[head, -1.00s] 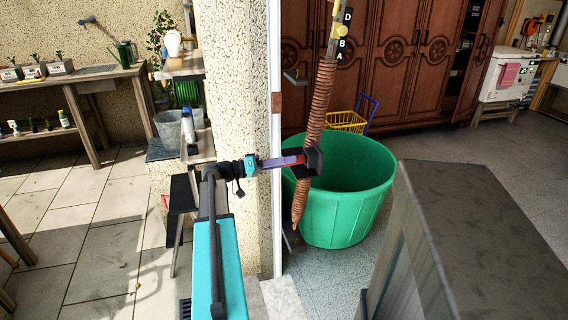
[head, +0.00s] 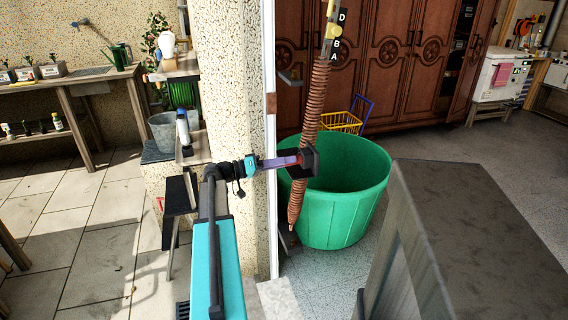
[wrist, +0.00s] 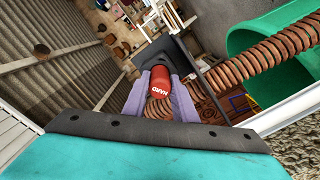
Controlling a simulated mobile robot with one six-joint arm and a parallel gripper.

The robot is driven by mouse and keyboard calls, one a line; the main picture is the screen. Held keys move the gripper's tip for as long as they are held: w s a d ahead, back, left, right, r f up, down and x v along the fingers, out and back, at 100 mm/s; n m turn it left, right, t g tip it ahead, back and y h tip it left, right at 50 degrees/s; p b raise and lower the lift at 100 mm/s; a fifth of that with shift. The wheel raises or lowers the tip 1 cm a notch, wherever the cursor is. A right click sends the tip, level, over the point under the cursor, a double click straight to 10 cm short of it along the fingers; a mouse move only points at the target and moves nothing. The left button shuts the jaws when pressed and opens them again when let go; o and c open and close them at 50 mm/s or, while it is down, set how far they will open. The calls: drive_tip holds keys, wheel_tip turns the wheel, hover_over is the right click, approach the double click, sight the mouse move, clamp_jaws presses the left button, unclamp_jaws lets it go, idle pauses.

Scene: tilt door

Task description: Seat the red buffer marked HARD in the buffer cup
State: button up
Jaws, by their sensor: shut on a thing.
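The red buffer (wrist: 160,86) marked HARD is between the purple fingers of my gripper (wrist: 160,93) in the wrist view. My gripper is shut on it. In the head view my gripper (head: 280,162) points right, and only a little red shows between its fingers. A dark square bracket, which looks like the buffer cup (head: 312,160), is at the buffer's far end. It also shows in the wrist view as a dark block (wrist: 172,55) beyond the buffer. The buffer's far end is hidden, so I cannot tell how deep it sits or whether it touches.
A long rusty coil spring (head: 312,110) hangs close by, slightly tilted. A green tub (head: 345,205) stands below and behind the bracket. The pebbled pillar (head: 240,90) and white door frame (head: 269,220) are close to my arm. A grey block (head: 480,205) fills the right foreground.

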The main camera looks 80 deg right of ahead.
drive_tip(key=shift+x, duration=0.85)
drive_tip(key=o, duration=1.1)
drive_tip(key=shift+w, duration=0.15)
drive_tip(key=b+v, duration=0.1)
drive_tip(key=v, duration=1.2)
drive_tip(key=shift+w+a+r, duration=0.1)
drive_tip(key=shift+w+a, duration=0.15)
